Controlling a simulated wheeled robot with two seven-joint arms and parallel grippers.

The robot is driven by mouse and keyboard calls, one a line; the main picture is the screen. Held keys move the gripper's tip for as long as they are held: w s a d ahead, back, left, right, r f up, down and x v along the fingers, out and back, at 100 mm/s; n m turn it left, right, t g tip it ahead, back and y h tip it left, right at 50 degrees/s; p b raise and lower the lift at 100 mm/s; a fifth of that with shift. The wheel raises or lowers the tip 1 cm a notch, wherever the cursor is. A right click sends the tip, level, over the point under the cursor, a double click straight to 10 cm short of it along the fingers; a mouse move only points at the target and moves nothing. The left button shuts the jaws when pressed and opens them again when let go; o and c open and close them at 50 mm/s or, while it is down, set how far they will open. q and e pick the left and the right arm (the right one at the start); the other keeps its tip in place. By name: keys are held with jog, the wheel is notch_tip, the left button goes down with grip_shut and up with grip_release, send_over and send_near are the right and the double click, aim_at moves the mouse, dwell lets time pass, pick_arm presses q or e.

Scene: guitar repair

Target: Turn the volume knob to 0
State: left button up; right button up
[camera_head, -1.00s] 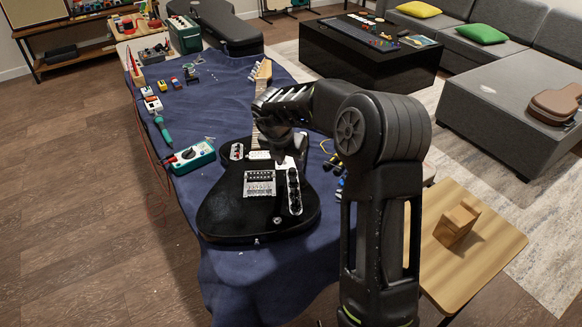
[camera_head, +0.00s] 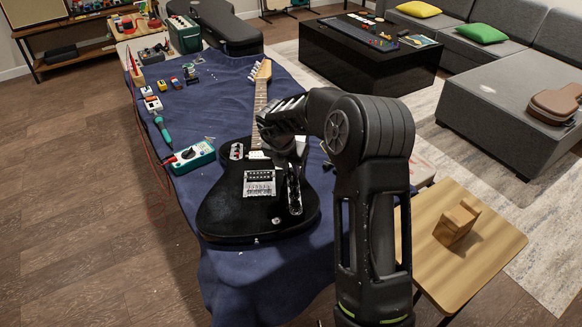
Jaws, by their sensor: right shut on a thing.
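A black electric guitar (camera_head: 225,215) lies face up on a blue cloth, neck pointing away from me. Its chrome bridge (camera_head: 259,185) shows clearly. The slim metal control plate (camera_head: 295,200) sits right of the bridge, its upper part covered by my right gripper (camera_head: 292,164). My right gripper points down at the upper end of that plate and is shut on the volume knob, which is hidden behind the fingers. The knob's setting cannot be read. My left gripper is not in view.
A teal multimeter (camera_head: 192,157) and a green-handled tool (camera_head: 162,128) lie left of the guitar on the blue cloth (camera_head: 215,90). Small pedals and parts lie farther back. A wooden side table (camera_head: 480,240) with a small wooden block (camera_head: 457,222) stands at right.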

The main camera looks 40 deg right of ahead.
grip_shut()
